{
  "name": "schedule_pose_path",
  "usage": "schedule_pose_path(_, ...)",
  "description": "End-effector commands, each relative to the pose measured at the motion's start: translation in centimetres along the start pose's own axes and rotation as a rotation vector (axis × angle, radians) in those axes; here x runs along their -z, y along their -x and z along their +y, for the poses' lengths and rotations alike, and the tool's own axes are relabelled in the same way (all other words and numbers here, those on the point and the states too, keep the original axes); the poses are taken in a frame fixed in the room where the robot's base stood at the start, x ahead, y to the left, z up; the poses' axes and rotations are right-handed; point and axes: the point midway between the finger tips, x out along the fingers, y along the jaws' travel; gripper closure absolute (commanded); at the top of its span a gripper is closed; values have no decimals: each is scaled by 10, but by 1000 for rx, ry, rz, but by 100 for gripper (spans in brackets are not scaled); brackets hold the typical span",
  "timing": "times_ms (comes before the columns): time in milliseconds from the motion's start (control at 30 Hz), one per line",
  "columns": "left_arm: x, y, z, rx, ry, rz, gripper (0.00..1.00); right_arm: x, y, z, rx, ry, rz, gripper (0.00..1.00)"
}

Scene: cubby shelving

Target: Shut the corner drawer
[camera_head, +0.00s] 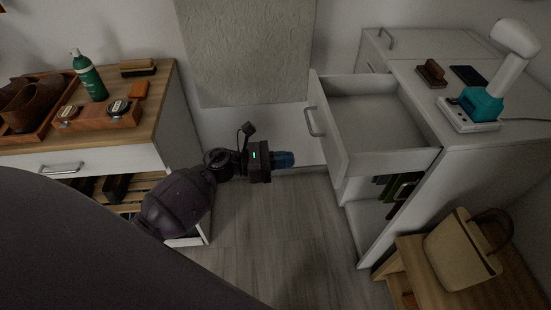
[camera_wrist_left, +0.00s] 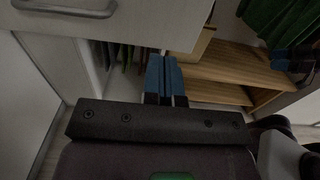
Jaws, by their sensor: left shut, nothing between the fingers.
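The corner drawer (camera_head: 372,118) is pulled well out of the white cabinet on the right and looks empty inside. Its front panel faces left and carries a metal bar handle (camera_head: 314,122). In the left wrist view a drawer front (camera_wrist_left: 130,17) with its handle (camera_wrist_left: 66,8) fills the upper left. My left gripper (camera_head: 285,159) is shut and empty, apart from the drawer, left of and a little lower than its handle in the picture. Its blue fingers (camera_wrist_left: 165,78) sit together in the wrist view.
The white cabinet top (camera_head: 440,107) holds a white and teal device (camera_head: 482,103) and a brush. A wooden bench (camera_head: 500,283) with a beige bag (camera_head: 457,254) stands lower right. A wood-topped dresser (camera_head: 160,110) stands left. The floor (camera_head: 270,230) between is clear.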

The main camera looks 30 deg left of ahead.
Motion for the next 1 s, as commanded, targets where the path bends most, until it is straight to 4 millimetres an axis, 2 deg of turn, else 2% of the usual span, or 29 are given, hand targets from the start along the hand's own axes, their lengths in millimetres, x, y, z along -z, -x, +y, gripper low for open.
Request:
schedule_pose_path(100,-2,-23,0,0,0,-4,100,2,1,2,-1,6,3,38)
schedule_pose_path(300,-2,-57,0,0,1,-3,100,2,1,4,-1,13,2,38)
schedule_pose_path(500,-1,-81,0,-1,3,-2,100,1,1,5,-2,12,-2,38)
schedule_pose_path(700,0,-90,0,-1,2,0,100,1,1,3,-3,6,-1,38)
schedule_pose_path(1000,0,-91,0,-1,2,0,100,2,3,1,-4,-6,0,38)
